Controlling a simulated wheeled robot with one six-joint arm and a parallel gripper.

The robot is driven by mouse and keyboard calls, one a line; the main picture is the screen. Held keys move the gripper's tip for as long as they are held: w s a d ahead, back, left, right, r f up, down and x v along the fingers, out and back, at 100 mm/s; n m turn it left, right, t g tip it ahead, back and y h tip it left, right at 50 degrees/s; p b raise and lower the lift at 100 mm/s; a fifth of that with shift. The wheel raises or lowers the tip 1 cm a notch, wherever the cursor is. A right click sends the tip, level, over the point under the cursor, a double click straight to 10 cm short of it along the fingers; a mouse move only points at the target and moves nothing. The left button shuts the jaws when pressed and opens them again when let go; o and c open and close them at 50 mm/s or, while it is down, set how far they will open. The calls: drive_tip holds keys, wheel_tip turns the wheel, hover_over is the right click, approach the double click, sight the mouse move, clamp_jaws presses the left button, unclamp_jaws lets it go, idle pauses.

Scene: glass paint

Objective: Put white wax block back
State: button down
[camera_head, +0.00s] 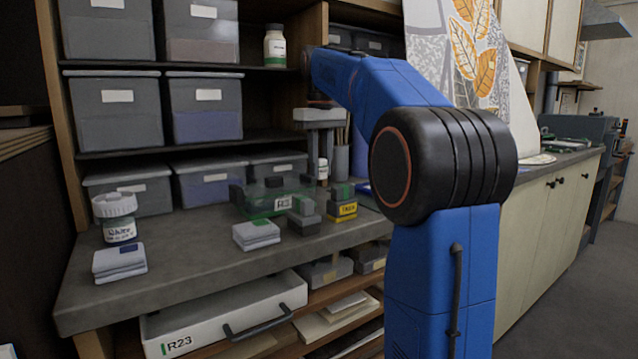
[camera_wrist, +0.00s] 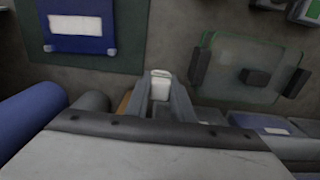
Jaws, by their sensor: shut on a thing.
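My gripper (camera_head: 320,150) points down over the back of the grey counter, beside a grey brush pot (camera_head: 341,163). It is shut on a small white block, which I take as the white wax block (camera_wrist: 160,86). In the wrist view, the block shows between the fingertips of my gripper (camera_wrist: 164,92). In the head view, a small white thing (camera_head: 322,169) shows just under the fingers. I cannot tell whether the block touches the counter.
A green-edged glass plate (camera_wrist: 246,78) with dark clamps is close on the counter. Grey blocks (camera_head: 304,215), a yellow-labelled block (camera_head: 343,210), folded cloths (camera_head: 256,234) and a white-lidded jar (camera_head: 118,225) stand nearby. An open drawer (camera_head: 210,325) juts out below. Lidded bins (camera_head: 205,105) fill the shelves.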

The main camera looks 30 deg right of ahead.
sight(321, 179)
drive_tip(key=shift+f, duration=2.1)
drive_tip(key=shift+f, duration=0.1)
drive_tip(key=c, duration=1.5)
unclamp_jaws()
drive_tip(key=shift+c, duration=0.2)
wheel_tip(321, 179, up, 12)
drive_tip(key=shift+r, duration=0.1)
